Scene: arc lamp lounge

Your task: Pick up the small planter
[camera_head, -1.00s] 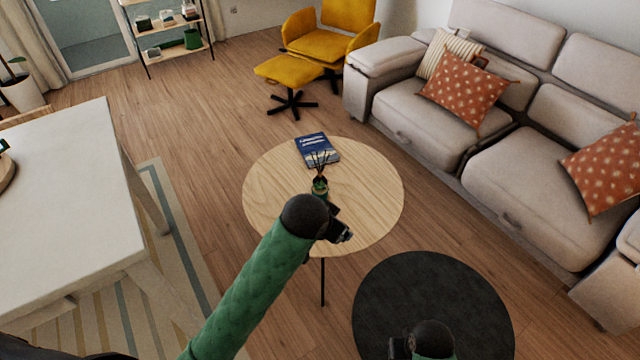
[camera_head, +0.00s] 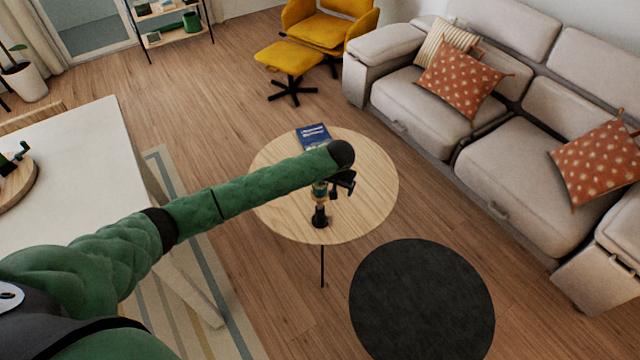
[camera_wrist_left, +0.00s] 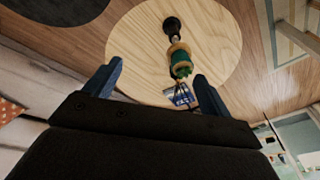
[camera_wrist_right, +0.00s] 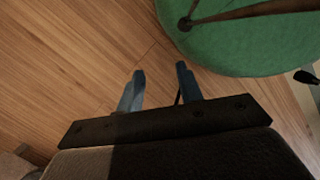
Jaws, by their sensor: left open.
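A small green vessel with tan bands (camera_wrist_left: 181,58), which may be the small planter, is on the round wooden table. Dark twigs show beside it in the left wrist view. In the head view it is mostly hidden behind my left forearm and gripper (camera_head: 343,187), with a teal part (camera_head: 319,189) showing. My left gripper (camera_wrist_left: 158,70) is open and empty, above the table; in its wrist view the vessel appears beyond the fingers, nearer the right finger. My right gripper (camera_wrist_right: 160,80) is open and empty above the floor, outside the head view.
A black-based object (camera_head: 320,216) stands in front of the vessel on the round table (camera_head: 370,205). A blue book (camera_head: 312,136) lies behind. A dark round pouf or rug (camera_head: 420,300), sofa (camera_head: 520,170) and white table (camera_head: 70,220) surround it. The table's right side is clear.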

